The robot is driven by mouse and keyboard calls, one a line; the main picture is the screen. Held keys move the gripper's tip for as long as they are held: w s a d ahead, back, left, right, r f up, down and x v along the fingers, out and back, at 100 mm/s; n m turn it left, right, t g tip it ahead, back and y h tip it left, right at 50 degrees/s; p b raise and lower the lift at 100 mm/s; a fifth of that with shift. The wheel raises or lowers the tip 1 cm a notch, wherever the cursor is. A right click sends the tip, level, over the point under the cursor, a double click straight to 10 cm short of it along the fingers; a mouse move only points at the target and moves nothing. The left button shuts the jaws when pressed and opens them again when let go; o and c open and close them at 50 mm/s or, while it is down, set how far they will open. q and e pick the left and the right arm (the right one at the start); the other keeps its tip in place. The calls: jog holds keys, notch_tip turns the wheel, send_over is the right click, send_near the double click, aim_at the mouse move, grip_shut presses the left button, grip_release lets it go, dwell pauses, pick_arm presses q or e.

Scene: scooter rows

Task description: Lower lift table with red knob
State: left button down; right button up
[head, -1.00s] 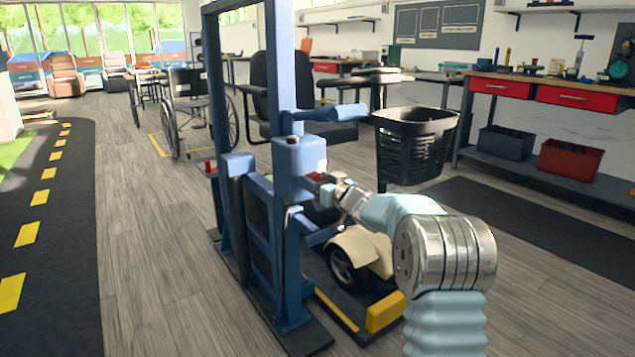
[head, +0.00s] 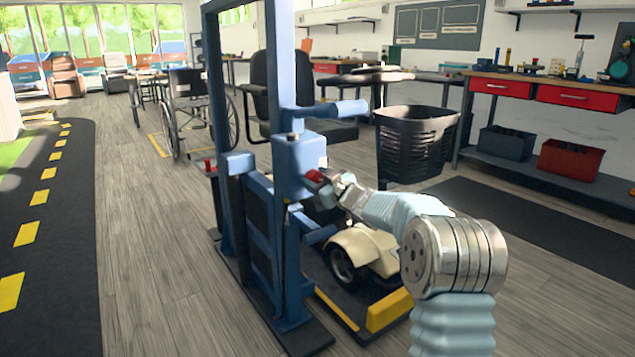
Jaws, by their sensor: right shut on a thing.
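The blue lift table (head: 280,230) stands upright in the middle of the head view, with a tall frame and a dark, yellow-edged platform low on its right. A mobility scooter (head: 362,245) with a cream body stands on the platform. A red knob (head: 314,178) shows on the right side of the blue box (head: 298,160) on the post. My right gripper (head: 322,179) is at the red knob and shut on it; the fingers are small and partly hidden. A second red knob (head: 209,165) is on the frame's left side. My left gripper is not in view.
A black basket (head: 415,145) stands right of the lift, above my right arm. A wheelchair (head: 185,110) is behind left. A workbench (head: 550,92) with red drawers lines the right wall. Wooden floor is clear on the left.

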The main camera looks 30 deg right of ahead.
jog(key=n+b, duration=0.1)
jog(key=n, duration=0.1)
jog(key=n+b, duration=0.1)
jog(key=n, duration=0.2)
jog(key=shift+a+f+n, duration=0.1)
jog(key=shift+f+n, duration=0.1)
jog(key=shift+n, duration=0.1)
jog(key=n+b, duration=0.2)
jog(key=n, duration=0.4)
jog(key=shift+a+b, duration=0.1)
jog(key=shift+b, duration=0.3)
jog(key=shift+n, duration=0.3)
jog(key=o, duration=1)
jog(key=shift+s, duration=0.3)
jog(key=s, duration=0.8)
jog(key=s+d, duration=0.1)
jog(key=s, duration=0.4)
jog(key=shift+s, duration=0.1)
